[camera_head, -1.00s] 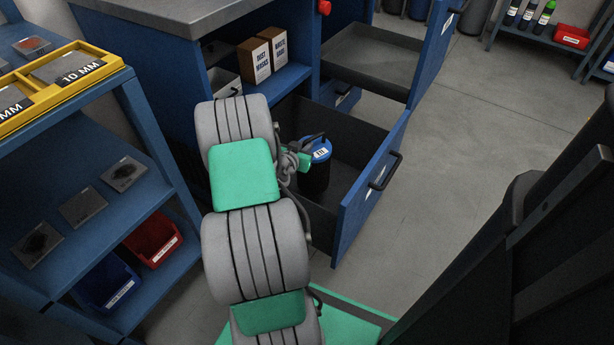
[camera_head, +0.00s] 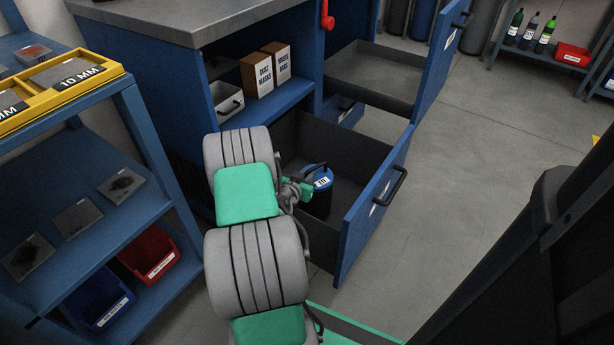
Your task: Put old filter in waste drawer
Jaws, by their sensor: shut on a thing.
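The old filter (camera_head: 319,199) is a dark cylinder with a blue top and a white label. It stands roughly upright inside the open lower drawer (camera_head: 362,147), near its front left part. My gripper (camera_head: 314,172) is at the filter's top and is shut on it. My arm hides part of the drawer's left side. I cannot tell whether the filter's base touches the drawer floor. The drawer's blue front (camera_head: 378,203) has a black handle and a white label that is too small to read.
An upper drawer (camera_head: 375,75) is also open and looks empty. A blue rack (camera_head: 140,207) with red and blue bins is at the left.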

